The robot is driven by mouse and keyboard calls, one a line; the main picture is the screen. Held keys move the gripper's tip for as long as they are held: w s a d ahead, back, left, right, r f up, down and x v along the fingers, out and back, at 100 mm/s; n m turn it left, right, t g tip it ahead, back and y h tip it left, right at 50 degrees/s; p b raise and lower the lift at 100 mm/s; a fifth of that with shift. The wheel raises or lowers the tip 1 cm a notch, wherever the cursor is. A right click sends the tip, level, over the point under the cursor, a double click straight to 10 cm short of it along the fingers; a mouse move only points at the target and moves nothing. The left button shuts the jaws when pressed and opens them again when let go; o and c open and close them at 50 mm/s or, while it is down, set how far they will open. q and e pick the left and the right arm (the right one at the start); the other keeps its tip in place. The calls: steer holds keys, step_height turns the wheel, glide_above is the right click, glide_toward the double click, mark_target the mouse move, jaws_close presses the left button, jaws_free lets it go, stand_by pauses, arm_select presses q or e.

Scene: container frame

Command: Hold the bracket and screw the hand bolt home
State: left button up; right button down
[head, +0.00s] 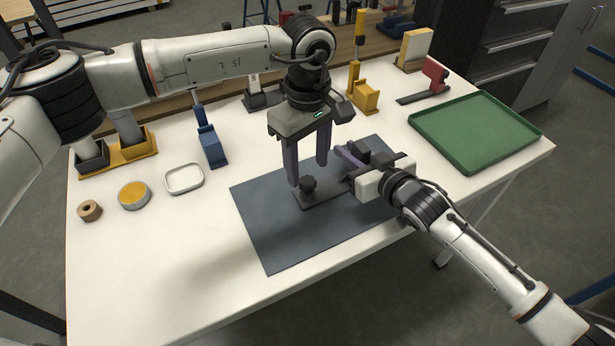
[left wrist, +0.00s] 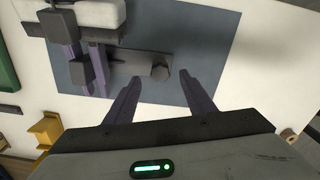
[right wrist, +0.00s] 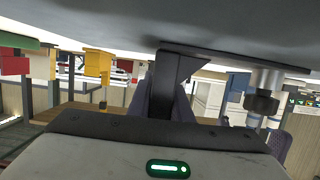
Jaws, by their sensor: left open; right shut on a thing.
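The dark bracket (head: 326,197) lies flat on the blue-grey mat (head: 265,228). The hand bolt (head: 308,185) stands at its left end; its dark knob also shows in the left wrist view (left wrist: 160,68). My right gripper (head: 349,160) is shut on the bracket's upright block (right wrist: 176,78). My left gripper (head: 308,174) points down, open, its fingers on either side of the knob with gaps visible in the left wrist view. The right wrist view, upside down, shows a bare silver shank between the knob (right wrist: 261,102) and the plate.
A green tray (head: 510,140) is at the right. Blue (head: 211,145), yellow (head: 366,96) and red (head: 434,75) holders stand along the back. A brown ring (head: 90,210), a yellow-topped tin (head: 134,195) and a white dish (head: 184,179) sit left. The front-left table is clear.

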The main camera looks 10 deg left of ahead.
mark_target(366, 163)
arm_select(q)
step_height(366, 163, up, 6)
steer(key=shift+f, duration=0.2)
arm_select(e)
steer(key=c, duration=1.5)
jaws_free()
steer(key=shift+c, duration=0.2)
arm_select(q)
steer(key=shift+r, duration=0.2)
arm_select(e)
steer(key=v, duration=1)
steer(key=shift+s+d, duration=0.1)
arm_select(q)
steer(key=shift+s, duration=0.1)
arm_select(e)
steer(key=shift+s, duration=0.1)
